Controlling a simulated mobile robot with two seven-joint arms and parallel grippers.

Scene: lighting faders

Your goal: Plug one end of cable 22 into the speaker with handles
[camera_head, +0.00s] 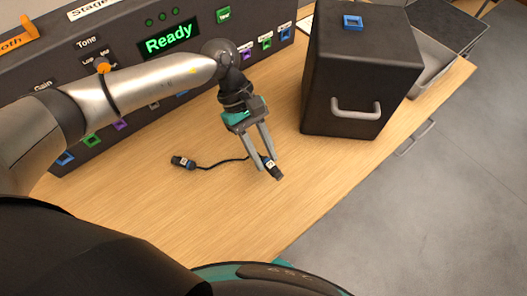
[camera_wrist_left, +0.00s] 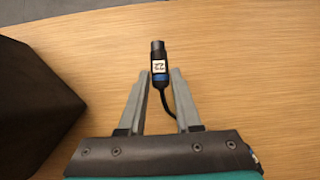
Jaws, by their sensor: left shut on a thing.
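Cable 22 is a thin black cable with a dark plug at each end. My left gripper (camera_head: 264,158) is shut on one plug (camera_head: 274,172), just above the table. In the left wrist view this plug (camera_wrist_left: 159,62) sticks out past the fingertips, with a white label reading 22 and a blue band. The other plug (camera_head: 183,162) lies on the table to the left. The speaker with handles (camera_head: 345,75) is a black box right of the gripper. A grey handle (camera_head: 357,110) is on its front, and a blue square socket (camera_head: 352,22) on top. My right gripper is not in view.
A dark console (camera_head: 125,55) with a green "Ready" display and coloured square sockets stands along the back left. A grey tray-like thing (camera_head: 432,70) is behind the speaker at right. The wooden table (camera_head: 200,205) is clear in front. Its right edge drops to grey floor.

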